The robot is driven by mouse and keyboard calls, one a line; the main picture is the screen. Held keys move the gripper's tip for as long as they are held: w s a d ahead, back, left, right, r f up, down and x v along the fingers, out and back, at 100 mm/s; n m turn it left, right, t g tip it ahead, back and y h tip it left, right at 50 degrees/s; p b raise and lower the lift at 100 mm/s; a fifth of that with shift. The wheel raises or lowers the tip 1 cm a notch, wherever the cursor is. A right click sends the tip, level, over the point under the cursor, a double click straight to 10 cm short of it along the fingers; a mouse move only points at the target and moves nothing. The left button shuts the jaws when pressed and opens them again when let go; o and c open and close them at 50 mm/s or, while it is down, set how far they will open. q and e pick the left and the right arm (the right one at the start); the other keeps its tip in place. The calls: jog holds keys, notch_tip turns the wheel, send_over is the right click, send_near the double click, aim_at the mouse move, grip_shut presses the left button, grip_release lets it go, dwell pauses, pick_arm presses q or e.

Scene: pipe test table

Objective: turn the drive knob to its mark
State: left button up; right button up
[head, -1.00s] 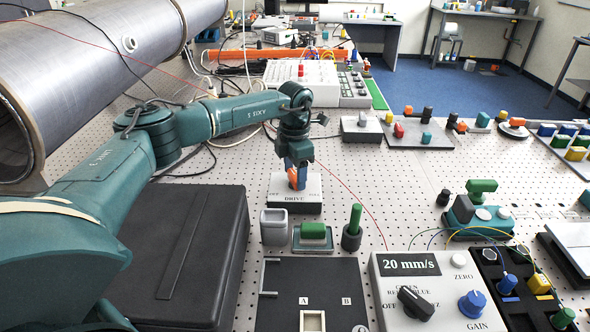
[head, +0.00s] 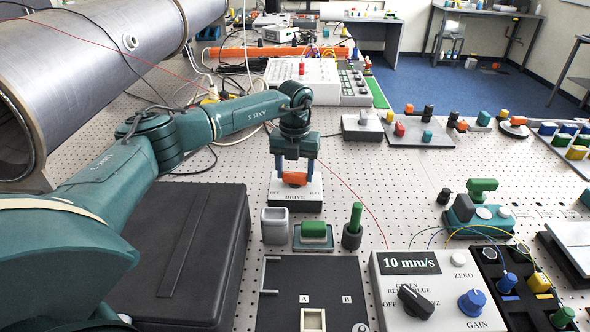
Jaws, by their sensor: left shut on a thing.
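The orange drive knob (head: 294,179) sits on top of the white-topped box labelled DRIVE (head: 297,196), near the middle of the table. My left gripper (head: 296,174) points down over it and is shut on the knob, one blue finger at each side. The knob's bar lies roughly crosswise in the picture. The gripper hides part of the box top, and I cannot make out the mark. The display (head: 408,262) on the front control box reads 10 mm/s. My right gripper is not in view.
A grey cup (head: 274,226), a green block (head: 313,230) and a green peg (head: 355,217) stand just in front of the drive box. A black case (head: 185,255) lies under my left arm. A large metal pipe (head: 90,65) runs along the left.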

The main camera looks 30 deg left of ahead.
aim_at(295, 174)
pick_arm(q)
jog(key=n, duration=0.4)
jog(key=shift+r, duration=0.1)
jog(key=shift+n, duration=2.1)
jog(key=o, duration=1)
notch_tip(295, 174, up, 13)
jog(key=b, duration=0.2)
jog(key=shift+s, duration=0.1)
